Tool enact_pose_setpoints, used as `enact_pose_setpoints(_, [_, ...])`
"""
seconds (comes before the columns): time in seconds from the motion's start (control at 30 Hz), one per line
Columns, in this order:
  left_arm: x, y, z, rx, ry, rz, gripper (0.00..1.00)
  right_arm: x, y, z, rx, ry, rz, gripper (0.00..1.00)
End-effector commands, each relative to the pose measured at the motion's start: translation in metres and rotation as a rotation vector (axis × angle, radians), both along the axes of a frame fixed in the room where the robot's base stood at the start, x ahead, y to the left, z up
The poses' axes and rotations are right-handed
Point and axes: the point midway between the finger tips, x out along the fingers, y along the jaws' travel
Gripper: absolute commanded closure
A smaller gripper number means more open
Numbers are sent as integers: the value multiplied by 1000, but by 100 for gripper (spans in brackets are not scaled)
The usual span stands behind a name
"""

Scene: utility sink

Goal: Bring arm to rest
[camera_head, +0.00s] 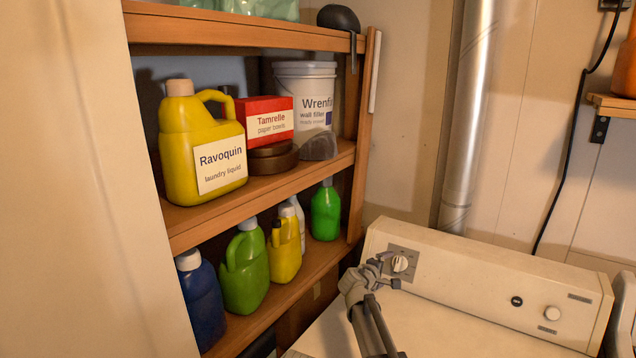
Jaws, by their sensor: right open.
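My right gripper (387,270) is open and looks empty. It is in front of the control panel of a cream washing machine (480,280), near the panel's left dial (400,263). My grey right arm comes up to it from the bottom edge. I cannot tell whether the fingers touch the dial or are apart from it. My left gripper is not in view.
A wooden shelf unit (210,235) stands at the left, holding a yellow Ravoquin jug (185,140), a red Tamrelle box (265,118), a white Wrenfi bucket (305,80) and several bottles below. A metal pipe (470,120) runs up the wall. The machine's top is clear.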

Motion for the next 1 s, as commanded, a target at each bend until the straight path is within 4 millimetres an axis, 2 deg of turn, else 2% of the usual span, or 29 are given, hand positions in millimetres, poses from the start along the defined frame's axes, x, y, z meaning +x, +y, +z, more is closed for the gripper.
enact_pose_setpoints(0.03, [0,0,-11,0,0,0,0,16,-11,-11,1,-1,-7,4])
enact_pose_setpoints(0.37, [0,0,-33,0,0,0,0,64,-46,-33,2,-1,-6,4])
enact_pose_setpoints(0.43, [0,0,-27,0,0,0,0,60,-44,-27,60,-41,-31,4])
enact_pose_setpoints(1.0, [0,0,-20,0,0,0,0,59,-45,-23,532,-359,-248,4])
